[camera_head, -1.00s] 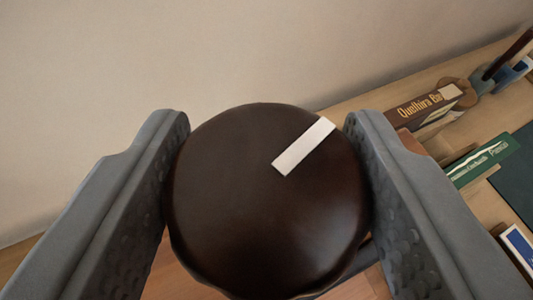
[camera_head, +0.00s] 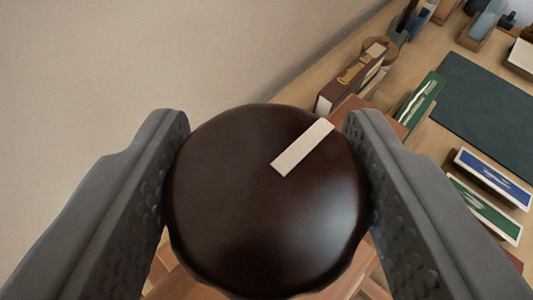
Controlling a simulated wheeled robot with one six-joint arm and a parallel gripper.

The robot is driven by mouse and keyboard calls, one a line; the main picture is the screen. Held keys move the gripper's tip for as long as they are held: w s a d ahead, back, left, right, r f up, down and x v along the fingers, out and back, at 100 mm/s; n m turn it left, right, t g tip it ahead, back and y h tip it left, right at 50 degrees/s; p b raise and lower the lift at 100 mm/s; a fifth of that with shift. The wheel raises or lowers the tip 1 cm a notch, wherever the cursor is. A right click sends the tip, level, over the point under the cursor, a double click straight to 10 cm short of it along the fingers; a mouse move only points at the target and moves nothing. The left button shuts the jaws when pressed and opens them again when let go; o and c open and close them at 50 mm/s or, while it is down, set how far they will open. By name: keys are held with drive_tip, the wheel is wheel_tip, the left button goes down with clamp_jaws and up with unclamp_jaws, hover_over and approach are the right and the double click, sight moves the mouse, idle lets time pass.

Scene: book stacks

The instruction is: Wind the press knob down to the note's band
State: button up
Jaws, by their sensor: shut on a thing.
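The press knob (camera_head: 250,225) is a dark brown round knob seen from above, large in the middle of the view. A pale pointer strip (camera_head: 303,147) on its top runs from near the middle toward the upper right rim. My gripper (camera_head: 268,195) is shut on the knob, with one grey finger against its left side and the other against its right. Part of the reddish wooden press (camera_head: 362,118) shows behind and below the knob. The rest of the press is hidden by the knob and fingers. I cannot pick out the note or its band.
A dark green mat (camera_head: 490,105) lies farther right. Blue and green framed cards (camera_head: 493,178) lie at the right. A plain wall (camera_head: 150,50) fills the upper left.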

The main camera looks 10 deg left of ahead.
drive_tip(key=shift+r+m+h, duration=0.2)
drive_tip(key=shift+m+h, duration=0.2)
drive_tip(key=shift+m+g+h, duration=0.4)
drive_tip(key=shift+m+h, duration=2)
drive_tip(key=shift+h, duration=0.4)
drive_tip(key=o, duration=1)
drive_tip(key=shift+c, duration=0.2)
drive_tip(key=shift+s+a, duration=0.1)
drive_tip(key=v, duration=1.7)
drive_tip(key=shift+a, duration=0.2)
